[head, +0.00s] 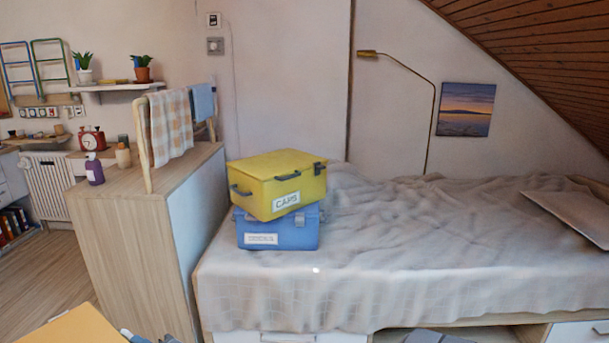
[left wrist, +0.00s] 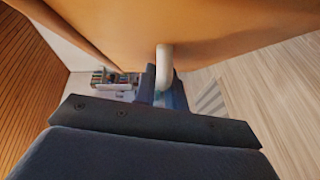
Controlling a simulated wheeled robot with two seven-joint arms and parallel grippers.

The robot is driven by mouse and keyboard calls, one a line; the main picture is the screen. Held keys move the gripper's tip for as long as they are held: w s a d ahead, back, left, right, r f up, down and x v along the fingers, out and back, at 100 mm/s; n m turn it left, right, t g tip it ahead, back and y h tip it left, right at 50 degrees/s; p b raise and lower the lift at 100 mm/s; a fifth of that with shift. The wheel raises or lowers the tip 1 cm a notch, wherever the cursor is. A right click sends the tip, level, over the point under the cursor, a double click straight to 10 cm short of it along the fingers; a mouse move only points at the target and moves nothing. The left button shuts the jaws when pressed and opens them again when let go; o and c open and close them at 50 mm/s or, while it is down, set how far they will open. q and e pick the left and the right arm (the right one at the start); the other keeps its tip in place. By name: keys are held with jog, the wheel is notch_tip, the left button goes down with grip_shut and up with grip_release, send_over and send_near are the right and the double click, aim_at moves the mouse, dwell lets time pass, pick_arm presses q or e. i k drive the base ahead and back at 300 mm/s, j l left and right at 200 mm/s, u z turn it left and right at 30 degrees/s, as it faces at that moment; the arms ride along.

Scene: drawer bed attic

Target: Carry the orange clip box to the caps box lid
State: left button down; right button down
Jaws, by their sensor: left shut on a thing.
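The orange clip box (head: 75,329) shows in part at the bottom left edge of the head view. In the left wrist view the orange box (left wrist: 210,30) fills the top, with a pale handle (left wrist: 164,65) on its side. My left gripper (left wrist: 160,92) is shut on this handle, its fingers partly hidden. The box sits slightly turned on a blue box (head: 288,236). My right gripper is in neither view.
A wooden cabinet (head: 130,222) with a towel rail stands left of the bed. A sloped wooden ceiling (head: 540,50) hangs at upper right.

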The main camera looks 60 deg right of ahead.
aim_at(279, 161)
jog(key=l+z, duration=0.5)
jog(key=l, duration=1.45)
